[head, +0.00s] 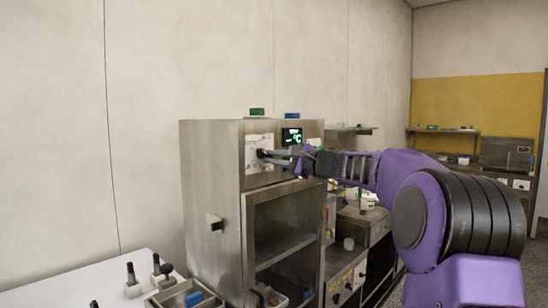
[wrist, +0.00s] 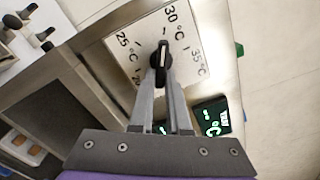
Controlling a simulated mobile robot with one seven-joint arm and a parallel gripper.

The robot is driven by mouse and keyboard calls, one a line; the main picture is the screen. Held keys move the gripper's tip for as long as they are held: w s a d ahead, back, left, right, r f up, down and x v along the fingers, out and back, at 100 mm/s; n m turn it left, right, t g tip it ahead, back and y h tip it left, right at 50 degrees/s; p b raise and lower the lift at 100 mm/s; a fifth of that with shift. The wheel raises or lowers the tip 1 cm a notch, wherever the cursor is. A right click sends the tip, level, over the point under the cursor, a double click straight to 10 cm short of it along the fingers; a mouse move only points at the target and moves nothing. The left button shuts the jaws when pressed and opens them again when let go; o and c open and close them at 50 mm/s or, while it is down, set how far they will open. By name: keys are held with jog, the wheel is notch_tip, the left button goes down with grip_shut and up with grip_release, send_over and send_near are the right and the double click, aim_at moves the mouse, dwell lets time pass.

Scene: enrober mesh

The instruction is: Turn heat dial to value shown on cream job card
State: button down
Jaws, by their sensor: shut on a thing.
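The heat dial is a black knob (wrist: 162,58) on a white scale plate (wrist: 122,62), with 25, 30 and 35 °C readable in the wrist view. Its white line points up, close to the 30 °C mark; the lowest label is partly hidden by my gripper. My gripper (wrist: 161,82) is shut on the knob. In the head view my gripper (head: 267,154) reaches the plate (head: 256,140) from the right. A dark display (head: 291,136) with green characters is beside the plate; its value is not fully readable. I cannot make out a cream job card.
The dial is on a steel cabinet (head: 213,185) with an open bay below. Green (head: 257,112) and blue (head: 292,115) items are on top. A white table (head: 85,280) with black-handled parts stands at lower left. A counter (head: 349,270) runs behind to the right.

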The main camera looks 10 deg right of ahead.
jog(key=shift+a, duration=0.2)
jog(key=c, duration=0.9)
grip_release()
jog(key=shift+r, duration=0.1)
jog(key=shift+s+d, duration=0.1)
jog(key=shift+s+d, duration=0.2)
jog(key=b+v, duration=0.2)
jog(key=v, duration=1.4)
jog(key=shift+s+d, duration=0.15)
jog(key=shift+s, duration=0.2)
